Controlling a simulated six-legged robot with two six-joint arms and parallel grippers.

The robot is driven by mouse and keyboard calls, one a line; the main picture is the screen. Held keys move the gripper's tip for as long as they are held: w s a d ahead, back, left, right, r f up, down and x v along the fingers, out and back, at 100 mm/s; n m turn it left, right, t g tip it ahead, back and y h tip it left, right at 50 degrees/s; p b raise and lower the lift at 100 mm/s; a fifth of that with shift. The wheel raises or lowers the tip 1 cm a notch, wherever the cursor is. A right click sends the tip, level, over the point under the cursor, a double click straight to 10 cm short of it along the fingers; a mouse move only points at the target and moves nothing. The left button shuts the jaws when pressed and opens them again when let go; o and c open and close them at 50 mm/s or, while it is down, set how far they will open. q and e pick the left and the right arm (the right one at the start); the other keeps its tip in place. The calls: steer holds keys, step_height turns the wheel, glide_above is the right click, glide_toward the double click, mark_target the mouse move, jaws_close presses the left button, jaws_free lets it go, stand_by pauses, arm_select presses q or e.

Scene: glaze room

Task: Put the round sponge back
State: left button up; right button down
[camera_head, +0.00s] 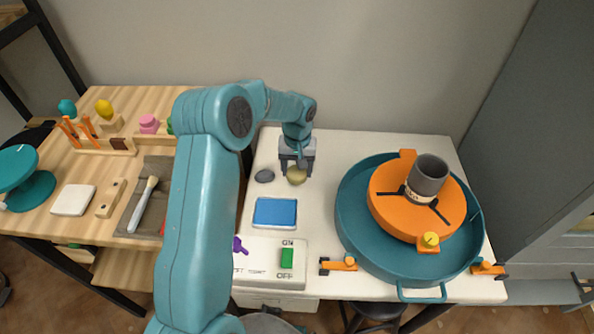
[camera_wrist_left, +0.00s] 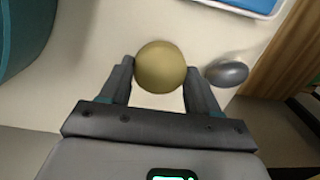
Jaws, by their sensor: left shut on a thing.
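The round sponge (camera_head: 297,175) is a dull yellow ball near the back of the white table. My left gripper (camera_head: 296,168) reaches down over it and is shut on it. In the left wrist view the sponge (camera_wrist_left: 160,66) sits between the two dark fingertips (camera_wrist_left: 160,76), one touching each side. The pale table top shows behind it. I cannot tell whether the sponge touches the table. My right gripper is in neither view.
A grey oval piece (camera_head: 264,176) lies beside the sponge, and a white-rimmed blue tray (camera_head: 275,212) is nearer me. A teal basin (camera_head: 359,245) with an orange wheel (camera_head: 390,214) and grey cup (camera_head: 428,175) fills the right. A switch box (camera_head: 262,271) stands in front.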

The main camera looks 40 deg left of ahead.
arm_select(q)
steer(key=shift+f, duration=0.65)
steer(key=shift+f, duration=0.15)
steer(key=o, duration=0.9)
steer(key=shift+o, duration=0.2)
step_height(320, 180, up, 12)
steer(key=shift+w+r+p, duration=0.15)
steer(key=shift+r+p, duration=0.05)
steer(key=shift+p, duration=0.15)
steer(key=shift+r, duration=0.1)
